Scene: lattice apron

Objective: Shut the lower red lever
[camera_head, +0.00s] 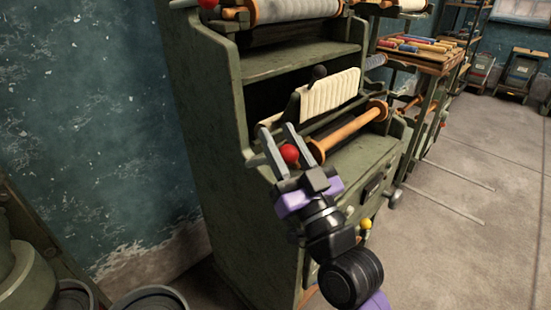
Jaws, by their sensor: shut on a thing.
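The lower red lever (289,153) shows as a round red knob at the front left of the green machine cabinet (205,130). My gripper (278,131) reaches up to it from below, with one grey finger on each side, and is shut on the lever. The fingers and the gripper body hide the lever's shaft. A second red knob (208,4) sits higher up, at the top edge of the picture, clear of my gripper.
A wooden roller (348,132) and a cream slatted piece (331,93) lie just right of my gripper. A yellow knob (366,224) is lower on the front. A worktable (428,62) stands behind. Floor at right is mostly open.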

